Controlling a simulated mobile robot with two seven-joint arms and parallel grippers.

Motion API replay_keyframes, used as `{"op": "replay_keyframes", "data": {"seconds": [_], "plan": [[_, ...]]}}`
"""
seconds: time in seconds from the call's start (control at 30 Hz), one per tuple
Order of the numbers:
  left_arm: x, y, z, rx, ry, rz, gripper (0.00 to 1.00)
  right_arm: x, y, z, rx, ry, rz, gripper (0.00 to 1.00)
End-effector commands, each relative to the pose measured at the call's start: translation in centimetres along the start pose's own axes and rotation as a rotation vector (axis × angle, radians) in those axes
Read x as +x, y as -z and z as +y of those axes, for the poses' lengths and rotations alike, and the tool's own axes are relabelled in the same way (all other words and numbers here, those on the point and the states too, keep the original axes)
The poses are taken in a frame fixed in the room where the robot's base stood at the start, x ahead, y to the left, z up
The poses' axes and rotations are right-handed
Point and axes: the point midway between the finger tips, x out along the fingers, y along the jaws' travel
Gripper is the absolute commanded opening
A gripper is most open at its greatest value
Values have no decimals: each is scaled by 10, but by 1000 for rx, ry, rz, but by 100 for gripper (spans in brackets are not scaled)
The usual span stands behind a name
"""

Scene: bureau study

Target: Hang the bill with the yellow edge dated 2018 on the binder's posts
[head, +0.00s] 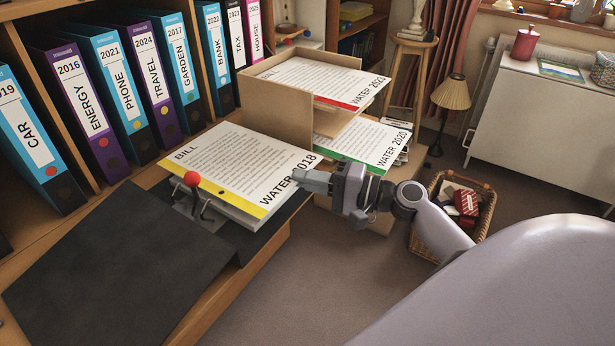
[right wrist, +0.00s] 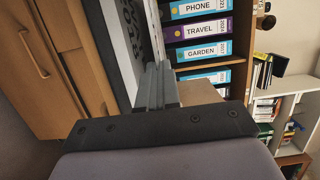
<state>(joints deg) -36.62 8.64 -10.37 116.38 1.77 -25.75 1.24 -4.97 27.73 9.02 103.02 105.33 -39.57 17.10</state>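The bill with the yellow edge (head: 214,158), marked WATER 2018, lies over the open binder (head: 271,223) in the head view. A punched hole shows in its yellow edge. The binder's bent metal posts (head: 204,207) stand just beside that edge, with a red-knobbed lever (head: 191,179); the bill is not around them. My right gripper (head: 307,180) is at the bill's right edge, by the date. In the right wrist view its fingers (right wrist: 157,85) are close together, with the bill's thin edge (right wrist: 156,30) between them, slightly above other sheets. My left gripper is out of view.
The black binder cover (head: 115,275) lies open at the left. Behind the bill, a wooden tray (head: 276,103) holds a red-edged WATER bill (head: 325,81) and a green-edged WATER 2020 bill (head: 362,146). Binders (head: 88,112) line the shelf. A wastebasket (head: 481,190) stands on the floor.

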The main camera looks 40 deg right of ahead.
Motion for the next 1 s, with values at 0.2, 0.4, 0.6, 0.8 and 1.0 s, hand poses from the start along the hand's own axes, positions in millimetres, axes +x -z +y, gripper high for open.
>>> {"op": "replay_keyframes", "data": {"seconds": [0.2, 0.4, 0.6, 0.8, 1.0], "plan": [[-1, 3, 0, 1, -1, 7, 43, 0, 0, -1, 0, 1, 0, 0], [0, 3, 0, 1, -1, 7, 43, 0, 0, -1, 0, 1, 0, 0], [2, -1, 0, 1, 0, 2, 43, -1, 0, 0, -1, 1, -1, 0], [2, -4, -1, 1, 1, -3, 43, -1, 0, -1, 0, 1, 0, 0], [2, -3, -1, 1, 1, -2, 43, -1, 0, -1, 0, 1, 0, 0]]}}
